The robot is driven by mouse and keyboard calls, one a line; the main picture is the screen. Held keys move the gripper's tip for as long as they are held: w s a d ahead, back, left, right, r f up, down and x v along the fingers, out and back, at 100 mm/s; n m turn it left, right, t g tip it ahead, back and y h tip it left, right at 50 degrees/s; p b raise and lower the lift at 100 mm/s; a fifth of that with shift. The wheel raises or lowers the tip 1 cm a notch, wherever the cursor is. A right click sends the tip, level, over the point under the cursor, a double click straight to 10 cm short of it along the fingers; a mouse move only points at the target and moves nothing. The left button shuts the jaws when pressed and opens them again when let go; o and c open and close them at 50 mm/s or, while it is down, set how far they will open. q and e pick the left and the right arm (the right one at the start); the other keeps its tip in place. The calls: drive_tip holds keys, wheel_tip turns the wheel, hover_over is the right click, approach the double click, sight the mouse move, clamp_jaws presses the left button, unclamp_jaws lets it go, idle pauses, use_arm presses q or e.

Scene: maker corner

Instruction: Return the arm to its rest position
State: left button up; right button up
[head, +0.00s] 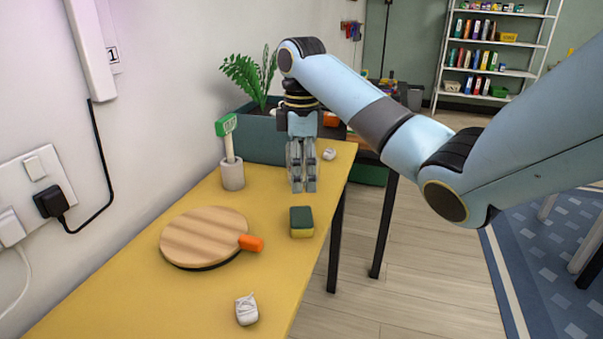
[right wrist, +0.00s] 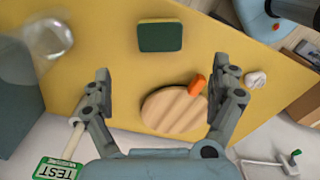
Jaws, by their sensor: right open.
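My right arm reaches in from the right in the head view. My right gripper (head: 302,188) points down above the far part of the yellow table (head: 120,290), between the test sign and the table's right edge. In the right wrist view the two fingers of the right gripper (right wrist: 164,90) stand wide apart with nothing held between them. The green and yellow sponge (head: 302,222) lies nearer than the gripper and apart from it. My left gripper is in neither view.
A round wooden board (head: 205,235) with an orange piece (head: 251,243) lies on the table. A green sign (head: 227,124) stands in a pale cup (head: 232,174). A planter (head: 260,138) is behind the gripper. Small white objects lie near (head: 246,309) and far (head: 329,154).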

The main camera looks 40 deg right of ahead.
idle(0.3)
drive_tip(key=s+a+f+m+t, duration=0.1)
drive_tip(key=s+a+f+m, duration=0.2)
drive_tip(key=s+a+f, duration=0.75)
drive_tip(key=s+a+r+m+t, duration=0.1)
drive_tip(key=s+a+r+m, duration=0.15)
drive_tip(key=s, duration=0.55)
drive_tip(key=s+a+r+m+t, duration=0.15)
drive_tip(key=s+m, duration=0.25)
drive_tip(key=s, duration=0.4)
wheel_tip(320, 180, down, 26)
drive_tip(key=s+d+g+h+b, duration=0.1)
drive_tip(key=s+d, duration=0.1)
drive_tip(key=s+d+f+g+b, duration=0.1)
drive_tip(key=s+f, duration=1.7)
drive_tip(key=shift+g+b, duration=0.3)
drive_tip(key=shift+g, duration=0.05)
